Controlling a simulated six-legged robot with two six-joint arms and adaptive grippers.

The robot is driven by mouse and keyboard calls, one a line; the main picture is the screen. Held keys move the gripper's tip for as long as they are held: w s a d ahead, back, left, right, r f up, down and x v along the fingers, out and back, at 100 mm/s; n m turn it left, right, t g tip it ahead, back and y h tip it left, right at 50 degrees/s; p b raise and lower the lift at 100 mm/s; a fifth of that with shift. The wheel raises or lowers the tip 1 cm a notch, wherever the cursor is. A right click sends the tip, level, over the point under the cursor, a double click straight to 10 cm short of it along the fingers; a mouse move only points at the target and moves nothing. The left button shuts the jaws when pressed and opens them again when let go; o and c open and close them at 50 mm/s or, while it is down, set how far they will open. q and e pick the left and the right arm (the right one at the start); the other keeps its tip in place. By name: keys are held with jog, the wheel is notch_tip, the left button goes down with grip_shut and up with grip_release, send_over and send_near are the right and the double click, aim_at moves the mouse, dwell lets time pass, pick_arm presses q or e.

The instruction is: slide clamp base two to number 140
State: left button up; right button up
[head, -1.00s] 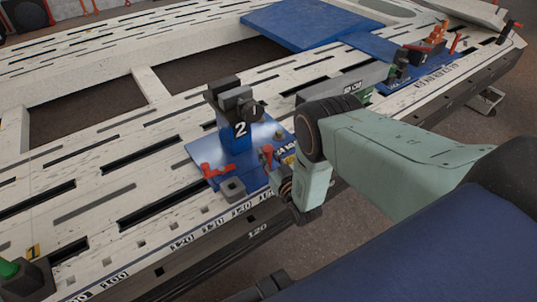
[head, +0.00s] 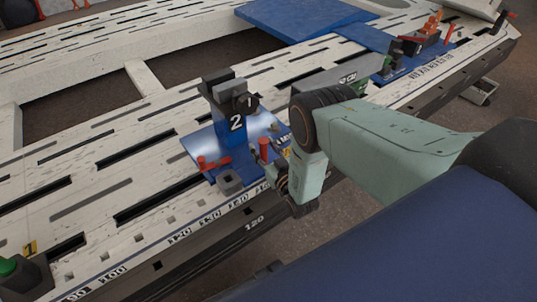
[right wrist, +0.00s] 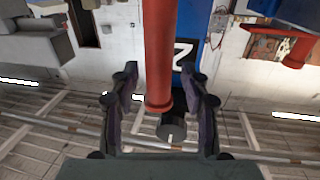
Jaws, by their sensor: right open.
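Clamp base two (head: 236,148) is a blue post marked 2 on a blue plate, with a dark grey clamp head on top. It stands upright on the near side of the white slotted frame. The plate carries a red handle on its left (head: 214,163) and an upright red handle (head: 263,149) on its right. My right gripper (head: 277,176) is beside the plate's right front, partly hidden by its wrist. In the right wrist view its open fingers (right wrist: 162,80) stand on either side of a red handle (right wrist: 159,50), with gaps visible. My left gripper is not seen.
A number scale (head: 210,221) runs along the frame's near edge, with 100 and 120 readable. A yellow tag 1 with a green knob (head: 8,267) is at lower left. Another blue-based clamp (head: 395,62) stands right and farther back. The slotted surface left of base two is clear.

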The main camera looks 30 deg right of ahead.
jog(key=s, duration=1.1)
jog(key=shift+s+a, duration=0.15)
jog(key=shift+s, duration=0.25)
jog(key=s+f+g, duration=0.6)
jog(key=s+f, duration=0.1)
jog(key=f, duration=0.2)
jog(key=s+a+f+g+p, duration=0.1)
jog(key=s+a+g+p, duration=0.3)
jog(key=s, duration=0.6)
jog(key=s+a+r+g+p, duration=0.1)
jog(key=s+r+g, duration=0.3)
jog(key=s, duration=0.2)
jog(key=s+r+g+p, duration=0.1)
jog(key=s+r+g, duration=0.25)
jog(key=s, duration=0.35)
notch_tip(320, 180, up, 9)
jog(key=a+p, duration=0.1)
jog(key=p, duration=0.1)
jog(key=shift+w+r+y+p, duration=0.15)
jog(key=shift+w+y+p, duration=0.15)
jog(key=shift+p, duration=0.1)
